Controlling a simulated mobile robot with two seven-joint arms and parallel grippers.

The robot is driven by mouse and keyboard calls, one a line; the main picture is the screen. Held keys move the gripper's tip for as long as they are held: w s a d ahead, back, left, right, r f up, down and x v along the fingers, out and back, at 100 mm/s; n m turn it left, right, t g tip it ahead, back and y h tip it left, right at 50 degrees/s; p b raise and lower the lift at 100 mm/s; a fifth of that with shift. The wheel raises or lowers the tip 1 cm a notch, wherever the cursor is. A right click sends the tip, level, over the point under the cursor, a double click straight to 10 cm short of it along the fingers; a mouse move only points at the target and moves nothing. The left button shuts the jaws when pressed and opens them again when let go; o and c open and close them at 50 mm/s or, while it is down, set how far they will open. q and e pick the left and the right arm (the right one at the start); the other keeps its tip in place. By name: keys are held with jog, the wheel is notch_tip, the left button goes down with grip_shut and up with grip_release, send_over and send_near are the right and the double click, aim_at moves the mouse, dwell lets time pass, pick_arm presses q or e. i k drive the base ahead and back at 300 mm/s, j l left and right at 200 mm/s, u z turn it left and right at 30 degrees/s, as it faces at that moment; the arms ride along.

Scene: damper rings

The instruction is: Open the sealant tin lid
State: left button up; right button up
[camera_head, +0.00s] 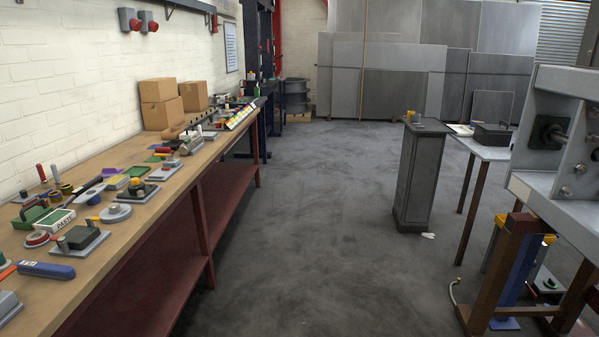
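I cannot pick out the sealant tin or its lid with certainty; things on the surfaces are small at this distance. A long wooden workbench (150,215) on the left carries many small items. Among them is a white and green box lettered "PAST" (51,220). A round grey disc-shaped piece (115,213) lies on the bench to the right of that box. A tall grey cabinet (420,175) stands across the floor, with a small yellowish item (410,116) on top. Neither of my grippers is in view.
Cardboard boxes (160,104) sit at the bench's far part. A grey table (487,150) stands right of the cabinet. A large grey machine (560,190) fills the right edge. A small white scrap (428,236) lies by the cabinet. The middle floor is clear.

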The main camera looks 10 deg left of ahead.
aim_at(187, 133)
jog(key=i, duration=3.65)
jog(key=i+u, duration=0.4)
jog(key=i, duration=0.8)
jog(key=i+u, duration=0.45)
jog(key=i+l+u, duration=0.2)
jog(key=i+u, duration=0.25)
jog(key=k, duration=0.05)
